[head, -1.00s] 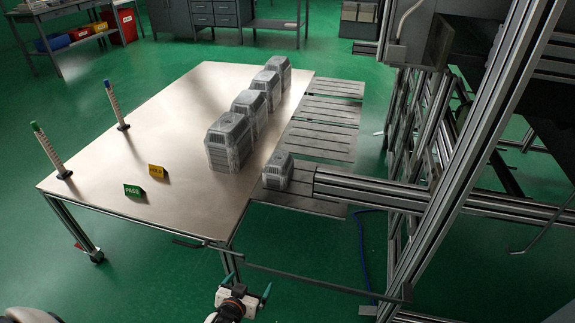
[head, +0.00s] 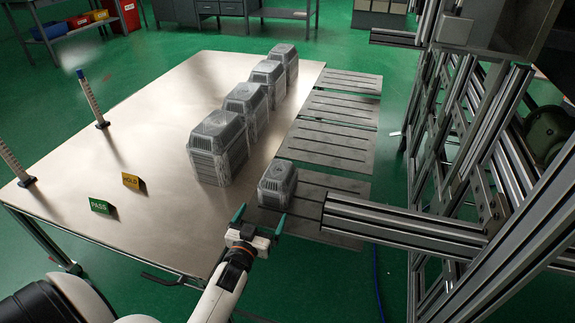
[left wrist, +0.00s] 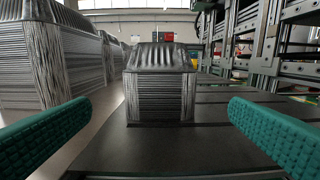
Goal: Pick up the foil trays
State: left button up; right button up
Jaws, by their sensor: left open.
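A small stack of foil trays (head: 277,185) sits on the nearest grey slotted plate beside the table's right edge. It also shows in the left wrist view (left wrist: 160,85), straight ahead and centred between the fingers. Several taller foil tray stacks (head: 217,147) stand in a row on the table; the nearest shows at the left in the left wrist view (left wrist: 45,60). My left gripper (head: 259,219) is open and empty, just in front of the small stack and apart from it. Its green fingers (left wrist: 160,133) are spread wide. My right gripper is not in view.
A metal beam (head: 400,222) runs close to the small stack's right side from a tall metal frame (head: 480,130). PASS (head: 100,206) and HOLD (head: 133,182) signs and two upright posts (head: 92,103) stand on the table (head: 150,110). The table's front left area is mostly clear.

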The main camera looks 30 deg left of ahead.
aim_at(271, 197)
pick_arm(q)
jog(key=x, duration=0.2)
jog(key=b+x, duration=0.1)
jog(key=x, duration=0.4)
jog(key=shift+r, duration=0.3)
jog(key=shift+r+b+x, duration=0.15)
jog(key=shift+b+x, duration=0.35)
jog(key=shift+x, duration=0.9)
jog(key=shift+r+b+x, duration=0.15)
jog(key=shift+b+x, duration=0.3)
jog(key=shift+x, duration=0.95)
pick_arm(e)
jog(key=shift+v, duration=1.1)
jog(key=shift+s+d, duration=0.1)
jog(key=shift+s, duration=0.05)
pick_arm(q)
jog(key=c, duration=0.9)
